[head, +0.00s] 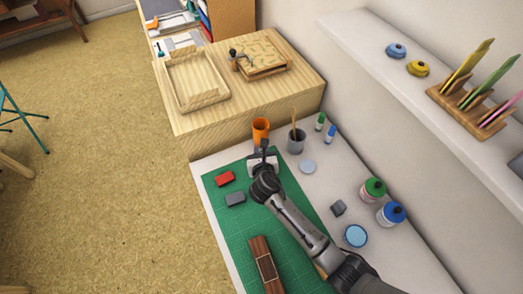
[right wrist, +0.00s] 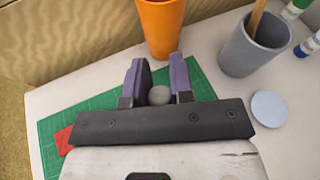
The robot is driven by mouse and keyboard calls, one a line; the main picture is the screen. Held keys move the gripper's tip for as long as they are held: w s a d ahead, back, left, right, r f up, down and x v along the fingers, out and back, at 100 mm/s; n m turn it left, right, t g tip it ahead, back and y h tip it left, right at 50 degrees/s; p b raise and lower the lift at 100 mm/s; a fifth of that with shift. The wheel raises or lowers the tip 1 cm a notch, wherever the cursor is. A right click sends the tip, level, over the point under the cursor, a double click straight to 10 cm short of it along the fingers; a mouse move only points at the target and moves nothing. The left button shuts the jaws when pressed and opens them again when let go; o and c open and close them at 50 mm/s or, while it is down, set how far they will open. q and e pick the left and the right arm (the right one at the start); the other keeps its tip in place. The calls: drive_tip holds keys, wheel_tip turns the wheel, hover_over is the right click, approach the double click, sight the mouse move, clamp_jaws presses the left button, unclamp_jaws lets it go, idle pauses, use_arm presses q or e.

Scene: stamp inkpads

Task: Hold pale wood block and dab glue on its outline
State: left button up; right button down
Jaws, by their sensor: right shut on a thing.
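My right gripper (head: 264,152) is over the far end of the green cutting mat (head: 243,240), near the orange cup (head: 261,129). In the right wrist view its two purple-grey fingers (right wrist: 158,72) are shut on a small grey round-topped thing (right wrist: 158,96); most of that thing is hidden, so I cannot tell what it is. A small pale tan patch (head: 320,272) shows beside my right forearm; I cannot tell whether it is the pale wood block. Two small tubes, one green-capped (head: 320,122) and one blue-capped (head: 330,134), stand by the wall. My left gripper is not in view.
A grey cup (head: 296,141) with a stick stands right of the orange cup. Red (head: 225,178) and grey (head: 235,199) blocks and a dark wood piece (head: 259,252) lie on the mat. Green-capped (head: 374,189) and blue-capped (head: 391,214) bottles stand at the right.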

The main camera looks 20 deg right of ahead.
idle(0.3)
drive_tip(key=shift+f+p, duration=0.15)
drive_tip(key=shift+p, duration=0.15)
idle(0.5)
idle(0.6)
wheel_tip(320, 180, up, 7)
drive_tip(key=p, duration=0.9)
idle(0.9)
